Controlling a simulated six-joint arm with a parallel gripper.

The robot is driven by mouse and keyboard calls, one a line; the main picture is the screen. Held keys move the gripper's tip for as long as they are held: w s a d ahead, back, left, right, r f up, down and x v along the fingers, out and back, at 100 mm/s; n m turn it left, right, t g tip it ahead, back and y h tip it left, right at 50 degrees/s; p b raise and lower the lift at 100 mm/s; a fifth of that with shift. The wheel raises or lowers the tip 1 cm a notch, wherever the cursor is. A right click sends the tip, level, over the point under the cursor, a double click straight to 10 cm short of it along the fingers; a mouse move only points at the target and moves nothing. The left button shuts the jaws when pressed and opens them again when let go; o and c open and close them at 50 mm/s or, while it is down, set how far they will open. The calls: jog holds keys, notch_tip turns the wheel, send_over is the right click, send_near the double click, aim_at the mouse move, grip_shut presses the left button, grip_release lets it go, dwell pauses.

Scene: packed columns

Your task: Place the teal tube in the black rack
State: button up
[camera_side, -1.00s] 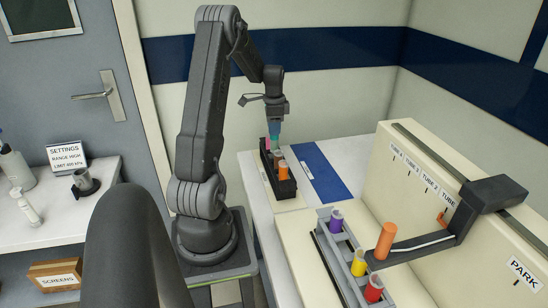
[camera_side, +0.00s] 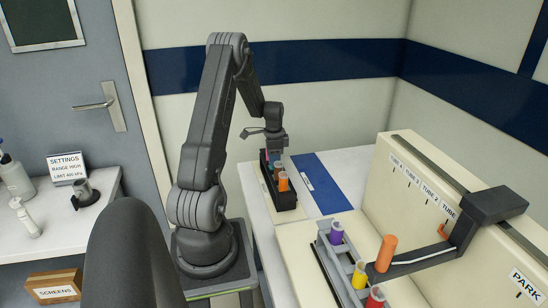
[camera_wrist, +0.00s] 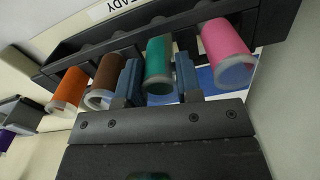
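The black rack (camera_side: 286,203) stands on the white bench below my gripper (camera_side: 273,150) in the side view. In the wrist view, its rail (camera_wrist: 90,42) runs across the top. The teal tube (camera_wrist: 158,60) is between the two blue fingers of my gripper (camera_wrist: 158,82), which look closed against its sides. The tube is in line with the rack's row, between the brown tube (camera_wrist: 107,75) and the pink tube (camera_wrist: 226,45). Its lower end is hidden, so its seating depth cannot be seen. In the side view it is mostly hidden by the gripper.
An orange tube (camera_wrist: 68,88) also stands in the rack, beyond the brown one. A grey rack (camera_side: 340,262) holds purple, yellow and red tubes. A blue mat (camera_side: 322,185) lies clear beside the black rack.

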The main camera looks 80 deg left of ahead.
jog(key=o, duration=0.5)
jog(key=shift+c, duration=0.2)
jog(key=shift+r, duration=0.1)
notch_tip(320, 180, up, 12)
jog(key=w+d+r+y, duration=0.1)
jog(key=w+d+r, duration=0.45)
jog(key=d, duration=0.45)
jog(key=s+d+r+n+t, duration=0.1)
jog(key=d+r+t, duration=0.15)
jog(key=d, duration=0.85)
jog(key=s+d+r+t, duration=0.1)
jog(key=d+r, duration=0.3)
jog(key=d, duration=0.7)
jog(key=s+d+t+h, duration=0.1)
jog(key=s+d+t, duration=0.1)
jog(key=s+d, duration=0.5)
jog(key=d, duration=0.3)
jog(key=shift+s+d+f+n, duration=0.2)
jog(key=shift+s+f+n, duration=0.05)
jog(key=shift+s+n, duration=0.15)
